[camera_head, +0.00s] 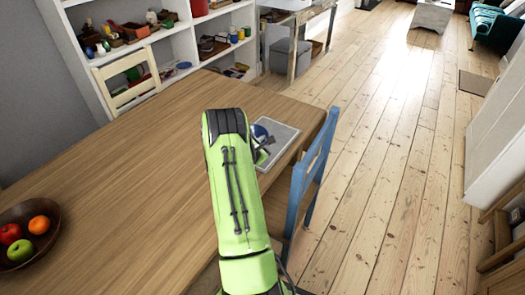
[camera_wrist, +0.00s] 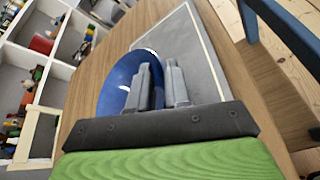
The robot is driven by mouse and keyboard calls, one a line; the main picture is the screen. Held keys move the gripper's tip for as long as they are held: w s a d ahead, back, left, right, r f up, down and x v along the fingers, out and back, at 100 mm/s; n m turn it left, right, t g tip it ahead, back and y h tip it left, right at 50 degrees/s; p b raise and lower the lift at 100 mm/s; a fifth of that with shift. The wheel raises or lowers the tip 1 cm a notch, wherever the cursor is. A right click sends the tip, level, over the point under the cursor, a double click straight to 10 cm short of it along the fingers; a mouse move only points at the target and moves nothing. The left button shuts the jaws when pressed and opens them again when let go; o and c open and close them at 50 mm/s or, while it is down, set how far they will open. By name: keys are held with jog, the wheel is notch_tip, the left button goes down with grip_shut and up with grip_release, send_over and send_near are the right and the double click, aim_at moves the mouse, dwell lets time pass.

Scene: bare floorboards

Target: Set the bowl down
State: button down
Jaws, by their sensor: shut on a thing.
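The blue bowl (camera_wrist: 117,82) is in the wrist view, tilted in the picture, with one side between the fingers of my gripper (camera_wrist: 161,84). My gripper is shut on it. In the head view a small part of the bowl (camera_head: 259,132) shows past my green arm, over or on a grey placemat with a pale border (camera_head: 284,135). The placemat also shows behind the bowl in the wrist view (camera_wrist: 185,45). I cannot tell whether the bowl touches the placemat. My arm hides much of the bowl and the placemat's left part in the head view.
The wooden table (camera_head: 130,160) is mostly clear. A dark bowl of fruit (camera_head: 50,238) stands at its near left. A blue chair (camera_head: 314,165) is close to the placemat's right, and a cream chair (camera_head: 127,80) is at the far edge. White shelves (camera_head: 185,45) stand behind.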

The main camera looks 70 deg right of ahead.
notch_tip(320, 180, down, 3)
jog(key=shift+f+b, duration=0.15)
jog(key=shift+b, duration=0.25)
jog(key=c, duration=1.1)
grip_release()
jog(key=shift+f, duration=0.1)
jog(key=shift+o, duration=0.2)
